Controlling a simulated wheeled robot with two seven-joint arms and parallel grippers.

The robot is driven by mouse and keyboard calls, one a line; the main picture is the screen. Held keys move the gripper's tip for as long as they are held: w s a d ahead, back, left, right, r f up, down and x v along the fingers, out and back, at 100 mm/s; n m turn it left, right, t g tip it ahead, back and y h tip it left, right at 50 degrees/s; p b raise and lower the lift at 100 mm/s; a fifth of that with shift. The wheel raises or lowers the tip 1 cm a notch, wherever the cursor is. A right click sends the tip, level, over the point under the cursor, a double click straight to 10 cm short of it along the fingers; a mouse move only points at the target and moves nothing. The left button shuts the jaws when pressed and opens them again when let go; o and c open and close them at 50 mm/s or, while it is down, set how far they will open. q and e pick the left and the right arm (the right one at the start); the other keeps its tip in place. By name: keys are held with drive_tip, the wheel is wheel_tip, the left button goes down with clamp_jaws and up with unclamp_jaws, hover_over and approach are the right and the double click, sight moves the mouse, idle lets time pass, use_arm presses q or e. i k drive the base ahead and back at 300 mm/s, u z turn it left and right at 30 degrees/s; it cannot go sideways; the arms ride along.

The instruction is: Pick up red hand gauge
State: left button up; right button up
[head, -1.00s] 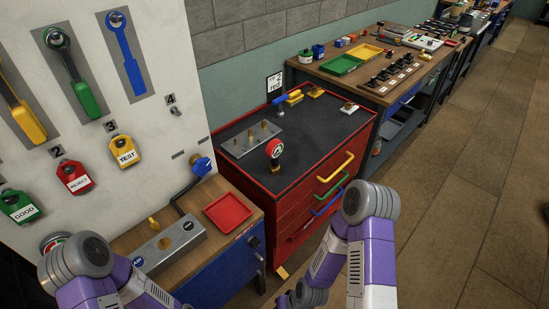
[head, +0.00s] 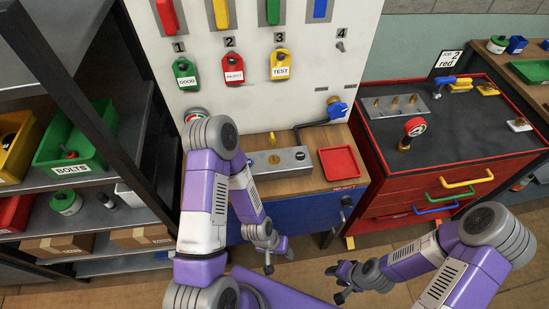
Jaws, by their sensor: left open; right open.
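A round gauge with a red rim and a brass stem (head: 414,127) stands upright on the dark top of the red cabinet (head: 393,184), right of centre in the head view. A second round gauge with some red on its rim (head: 196,114) is at the foot of the white board, partly hidden by my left arm. My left gripper (head: 279,262) is open and empty, low in front of the blue cabinet. My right gripper (head: 335,284) is open and empty, low near the picture's bottom, below and left of the red-rimmed gauge. Neither gripper touches a gauge.
A metal block with brass pegs (head: 394,107) stands beside the red-rimmed gauge. A red tray (head: 339,163) and a grey block (head: 277,163) are on the wooden bench top. Shelves with a green BOLTS bin (head: 75,140) stand at left. Coloured drawer handles project from the red cabinet.

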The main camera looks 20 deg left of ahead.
sight(414, 126)
drive_tip(key=z, duration=2.1)
drive_tip(key=i, duration=1.45)
drive_tip(key=u, duration=3.25)
